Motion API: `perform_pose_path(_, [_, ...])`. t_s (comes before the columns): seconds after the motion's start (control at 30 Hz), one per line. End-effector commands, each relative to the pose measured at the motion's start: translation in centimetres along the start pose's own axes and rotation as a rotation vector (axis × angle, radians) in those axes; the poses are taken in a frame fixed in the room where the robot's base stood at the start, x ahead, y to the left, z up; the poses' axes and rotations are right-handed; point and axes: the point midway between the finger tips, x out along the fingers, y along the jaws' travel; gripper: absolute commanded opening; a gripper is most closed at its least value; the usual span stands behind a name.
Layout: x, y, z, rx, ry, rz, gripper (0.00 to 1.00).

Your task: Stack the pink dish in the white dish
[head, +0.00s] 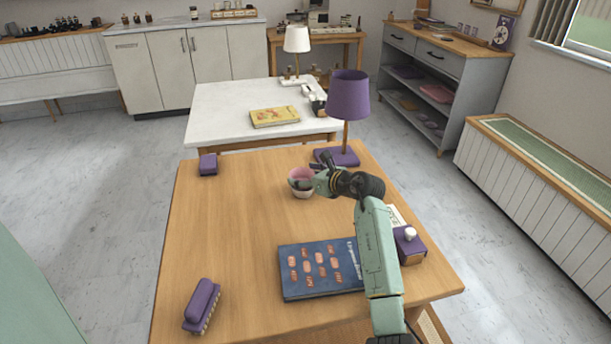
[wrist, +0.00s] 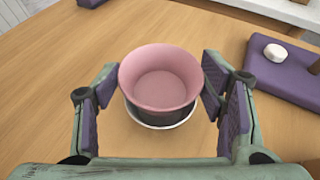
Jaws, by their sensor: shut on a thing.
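The pink dish (head: 300,173) is at the far middle of the wooden table, just above or inside the rim of the white dish (head: 303,194). In the wrist view the pink dish (wrist: 160,82) is upright and centred over the white dish (wrist: 161,126), whose rim shows below it. My gripper (head: 313,181) has its fingers on opposite sides of the pink dish and is shut on it. Whether the pink dish rests on the white one is hard to tell. The inside of the white dish is hidden.
A purple lamp (head: 348,96) stands close behind my gripper on the right. A blue book (head: 318,270) lies nearer, with a purple box (head: 409,246) to its right. A purple brush (head: 202,305) lies front left and a small purple block (head: 208,164) back left. The table's left middle is clear.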

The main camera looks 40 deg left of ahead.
Motion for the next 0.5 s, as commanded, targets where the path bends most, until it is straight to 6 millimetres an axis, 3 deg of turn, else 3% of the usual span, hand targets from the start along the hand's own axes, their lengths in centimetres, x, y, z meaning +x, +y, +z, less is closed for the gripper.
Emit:
perform_pose_path(0.23, [0.30,-0.01,-0.75,0.000,-0.001,0.000,0.36])
perform_pose_path(0.27, [0.28,0.00,-0.68,0.000,-0.001,0.000,0.65])
perform_pose_path(0.5, [0.27,0.01,-0.64,0.000,-0.001,0.000,0.81])
